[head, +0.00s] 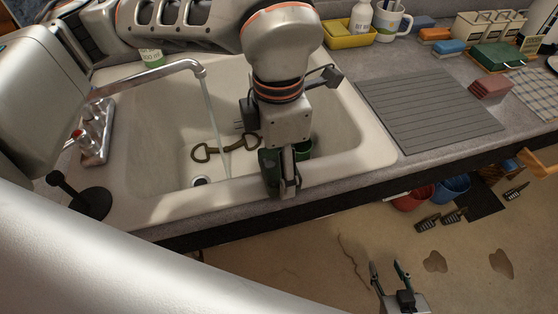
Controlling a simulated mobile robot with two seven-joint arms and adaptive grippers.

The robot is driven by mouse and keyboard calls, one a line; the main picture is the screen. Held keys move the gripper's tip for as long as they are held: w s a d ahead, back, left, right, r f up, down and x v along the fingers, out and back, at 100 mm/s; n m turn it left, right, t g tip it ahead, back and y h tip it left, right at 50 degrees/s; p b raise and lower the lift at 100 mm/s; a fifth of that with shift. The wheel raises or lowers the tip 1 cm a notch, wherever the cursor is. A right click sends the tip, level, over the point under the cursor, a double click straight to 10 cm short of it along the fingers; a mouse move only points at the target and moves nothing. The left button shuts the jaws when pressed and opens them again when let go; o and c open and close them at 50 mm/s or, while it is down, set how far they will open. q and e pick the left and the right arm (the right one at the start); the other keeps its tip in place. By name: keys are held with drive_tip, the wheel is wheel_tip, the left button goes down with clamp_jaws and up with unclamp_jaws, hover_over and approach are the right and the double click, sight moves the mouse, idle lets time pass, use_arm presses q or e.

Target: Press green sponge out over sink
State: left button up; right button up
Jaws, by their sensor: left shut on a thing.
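My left gripper (287,186) points down over the sink's front rim, right of the running water. It is shut on a dark green thing (268,164), apparently the green sponge, mostly hidden by the fingers. More green (304,148) shows just right of the gripper; I cannot tell if it is the same thing. The white sink (355,150) has a chrome faucet (150,76) with a thin stream of water (206,100) falling into the basin. My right gripper (392,282) is open and empty, low over the floor at the bottom.
A bit-like metal piece (226,149) lies in the basin near the drain (199,181). Right of the sink are a ribbed grey drainboard (428,112), a yellow tray (350,40), a white mug (388,22) and several coloured blocks.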

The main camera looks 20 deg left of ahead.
idle(0.4)
use_arm(q)
drive_tip(key=shift+r+p, duration=1.1)
drive_tip(key=shift+r, duration=2.4)
